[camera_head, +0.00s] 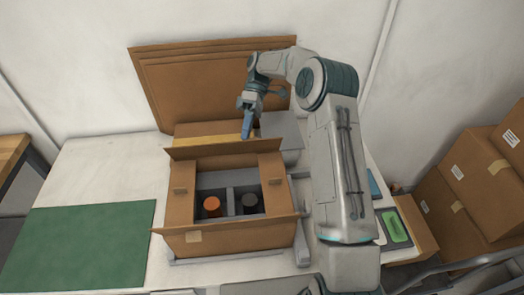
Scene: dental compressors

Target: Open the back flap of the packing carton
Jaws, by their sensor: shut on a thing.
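The packing carton (182,241) stands open on the white table. Its back flap (205,150) rises along the far edge of the opening and leans back, clear of the opening. My gripper (246,134) is at the right part of this flap's top edge, with its blue fingers pointing down and shut on it. The fingertips' far side is hidden. The left, right and front flaps also stand away from the opening. Inside, grey dividers separate an orange-topped item (211,204) and a dark round item (250,203).
A taped box (190,131) and a grey box (284,132) stand close behind the carton. Flat cardboard sheets (190,85) lean on the wall. A green mat (80,245) lies clear at left. A tray with a green device (396,228) and stacked cartons (470,200) are at right.

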